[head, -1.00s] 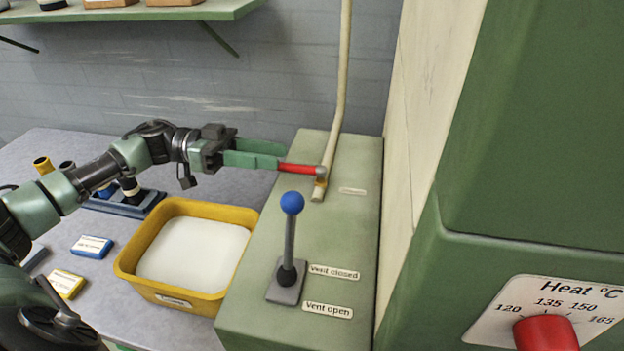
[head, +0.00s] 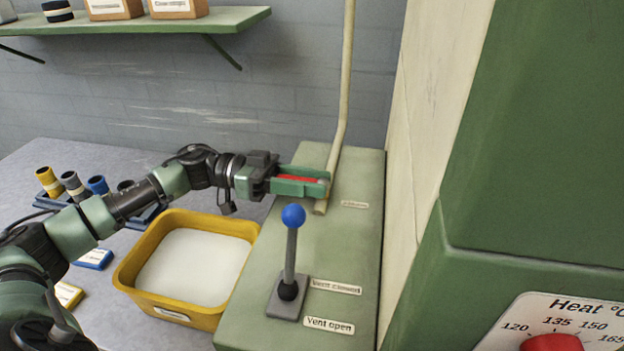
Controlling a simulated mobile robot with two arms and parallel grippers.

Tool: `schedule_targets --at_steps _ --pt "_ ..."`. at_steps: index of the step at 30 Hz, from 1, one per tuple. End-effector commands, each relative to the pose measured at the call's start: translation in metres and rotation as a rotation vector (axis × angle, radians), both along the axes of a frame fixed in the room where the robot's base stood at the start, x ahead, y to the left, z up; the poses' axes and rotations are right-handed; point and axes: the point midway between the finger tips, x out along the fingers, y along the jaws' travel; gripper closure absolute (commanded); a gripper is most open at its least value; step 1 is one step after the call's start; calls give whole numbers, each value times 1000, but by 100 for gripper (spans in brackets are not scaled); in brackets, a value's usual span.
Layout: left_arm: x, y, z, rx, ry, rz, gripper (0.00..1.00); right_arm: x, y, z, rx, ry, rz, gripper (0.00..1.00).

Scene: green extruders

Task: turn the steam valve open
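The steam valve is a red lever handle (head: 298,179) at the lower end of a cream pipe (head: 340,120), on top of the green machine housing. The handle lies roughly level and points left from the pipe. My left gripper (head: 328,181) comes in from the left, with its two green fingers on either side of the red handle. Part of the handle shows between the fingers; the pivot end is mostly hidden by the fingertips. I cannot tell whether the fingers press on it. My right gripper is not in view.
A blue-knobbed vent lever (head: 291,240) stands upright in front of the valve. A yellow bin (head: 135,268) of white material sits left of the housing. A green shelf (head: 180,25) is behind, and a tall green machine body (head: 540,140) rises on the right.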

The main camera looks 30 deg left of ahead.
Motion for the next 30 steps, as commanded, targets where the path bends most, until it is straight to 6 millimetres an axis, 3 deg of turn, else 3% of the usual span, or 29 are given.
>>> schedule_targets --at_steps 5,9,30 --pt "0 0 0 0 0 0 66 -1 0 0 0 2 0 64" --pt "0 0 0 0 0 0 100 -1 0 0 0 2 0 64" --pt "0 1 0 1 0 1 100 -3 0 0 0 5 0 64"
